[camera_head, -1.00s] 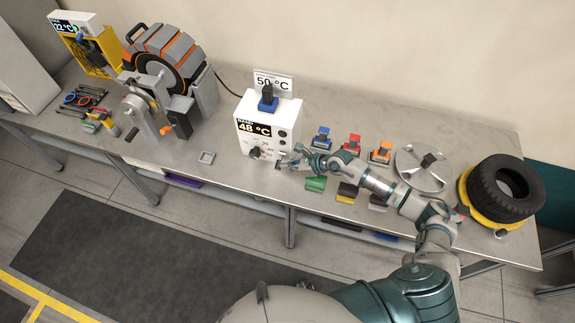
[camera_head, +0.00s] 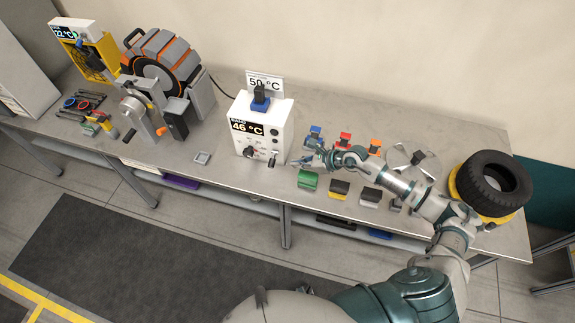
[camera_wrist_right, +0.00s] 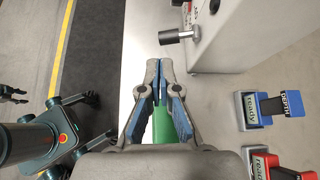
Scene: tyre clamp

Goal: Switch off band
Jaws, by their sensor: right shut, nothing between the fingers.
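The white band box (camera_head: 262,128) stands on the bench, its display (camera_head: 247,127) reading 46 °C. Its front carries a dark round knob (camera_head: 250,151) and, at the lower right, a small lever switch (camera_head: 273,158). In the right wrist view a dark-tipped lever (camera_wrist_right: 178,36) sticks out from the white box (camera_wrist_right: 225,30). My right gripper (camera_head: 305,162) is just right of the box, apart from the lever. In the wrist view its fingertips (camera_wrist_right: 161,76) are together and empty, below the lever.
A green block (camera_head: 308,180) lies below my right gripper, with other coloured blocks to its right. A blue-handled piece (camera_head: 261,100) sits on the box.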

